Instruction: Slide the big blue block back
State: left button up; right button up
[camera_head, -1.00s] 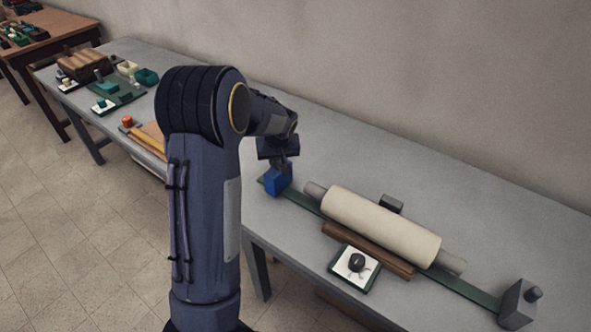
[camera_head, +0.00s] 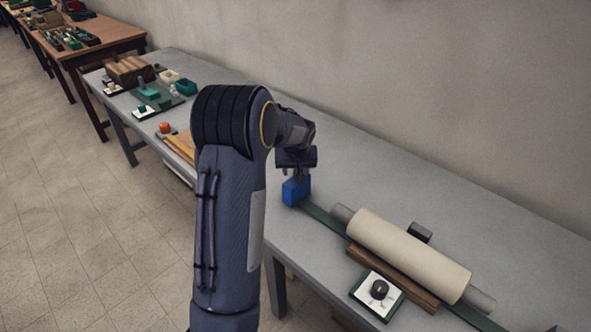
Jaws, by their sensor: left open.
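The big blue block (camera_head: 296,192) sits at the far left end of a green strip (camera_head: 322,217) on the grey table. My left gripper (camera_head: 298,174) is directly above the block, pointing down, with its fingers at the block's top. The gripper is small and dark here, and I cannot tell whether it touches the block. My left arm stands in the foreground and hides part of the table to the left of the block. My right gripper is not in view.
A cream roll (camera_head: 408,252) on a grey bar lies over the strip, with a brown wooden bar (camera_head: 393,279) before it. A white card with a dark knob (camera_head: 379,291) is near the front edge. Wooden pieces, trays and small blocks stand farther left. A wall runs behind.

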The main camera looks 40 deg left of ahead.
pick_arm(q)
jog(key=v, duration=0.7)
jog(key=shift+r, duration=0.35)
jog(key=shift+s, duration=0.1)
